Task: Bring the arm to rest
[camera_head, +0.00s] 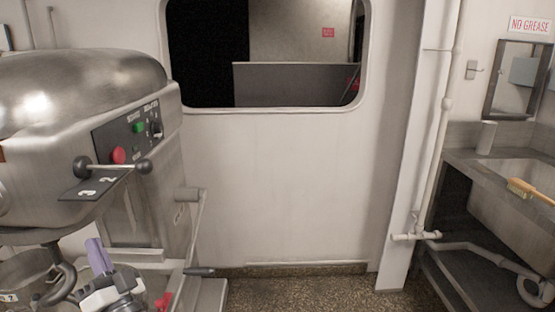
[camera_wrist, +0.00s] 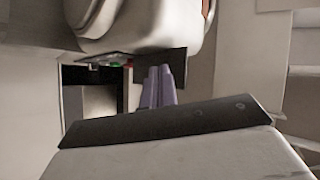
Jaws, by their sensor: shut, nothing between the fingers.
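My gripper (camera_head: 95,245) shows at the bottom left of the head view, with its purple fingers pointing up. In the wrist view the two purple fingers (camera_wrist: 159,72) lie side by side, shut, with nothing seen between them. My arm's white and black wrist part is below them in the head view. The gripper is in front of the lower part of a large grey mixer (camera_head: 60,85). I cannot tell whether it touches the mixer. The rest of my arm is out of view.
The mixer has a control panel with a red button (camera_head: 119,155), a green button (camera_head: 139,127) and a lever (camera_head: 110,167). A steel bowl (camera_head: 25,275) is at the lower left. Pipes (camera_head: 440,150) and a sink with a brush (camera_head: 520,187) are at right. The middle floor (camera_head: 300,287) is clear.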

